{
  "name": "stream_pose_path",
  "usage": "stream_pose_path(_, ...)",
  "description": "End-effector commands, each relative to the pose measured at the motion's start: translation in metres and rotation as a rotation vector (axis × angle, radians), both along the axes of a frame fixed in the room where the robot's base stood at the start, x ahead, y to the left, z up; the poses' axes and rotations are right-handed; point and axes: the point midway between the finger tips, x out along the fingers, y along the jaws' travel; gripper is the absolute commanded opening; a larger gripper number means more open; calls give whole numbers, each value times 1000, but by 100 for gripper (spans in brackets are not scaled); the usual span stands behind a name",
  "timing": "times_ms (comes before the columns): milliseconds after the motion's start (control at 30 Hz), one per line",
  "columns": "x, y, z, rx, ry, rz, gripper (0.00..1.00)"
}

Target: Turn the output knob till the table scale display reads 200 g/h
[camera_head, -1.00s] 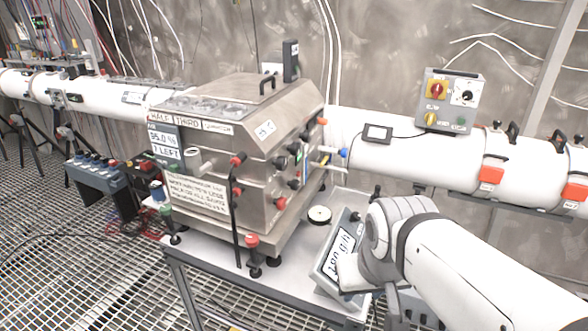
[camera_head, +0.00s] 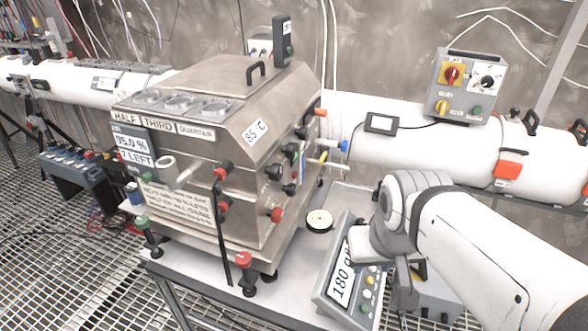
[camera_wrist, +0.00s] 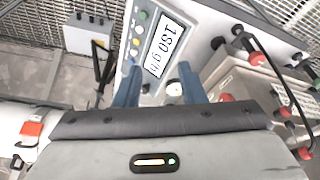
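The table scale (camera_head: 318,292) is a slanted grey box on the table. Its display (camera_head: 343,276) reads 180 g/h, and it shows sideways in the wrist view (camera_wrist: 164,45). A small round light knob (camera_wrist: 174,88) sits near the display's end in the wrist view, close to the right blue finger. My gripper (camera_wrist: 160,88) is over this end of the scale, its two blue fingers apart with a gap between them. Whether a finger touches the knob cannot be told.
A large steel machine (camera_head: 195,115) with red and black knobs stands left of the scale. A round white dial (camera_head: 319,220) is between them. Behind is a white pipe (camera_head: 400,150) with a grey control box (camera_head: 466,85) on it. Coloured buttons (camera_head: 368,281) line the scale.

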Motion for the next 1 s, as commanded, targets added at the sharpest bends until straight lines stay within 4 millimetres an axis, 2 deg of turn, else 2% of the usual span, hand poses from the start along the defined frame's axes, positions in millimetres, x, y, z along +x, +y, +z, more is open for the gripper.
stream_pose_path(133,0,0,0,0,0,0,37)
stream_pose_path(367,7,10,-11,90,76,-80,56)
stream_pose_path(533,30,42,-32,331,271,-271,56)
stream_pose_path(767,87,87,-53,727,571,-585,56)
stream_pose_path(900,136,102,-64,975,741,-773,56)
stream_pose_path(1000,176,105,-74,1158,851,-901,56)
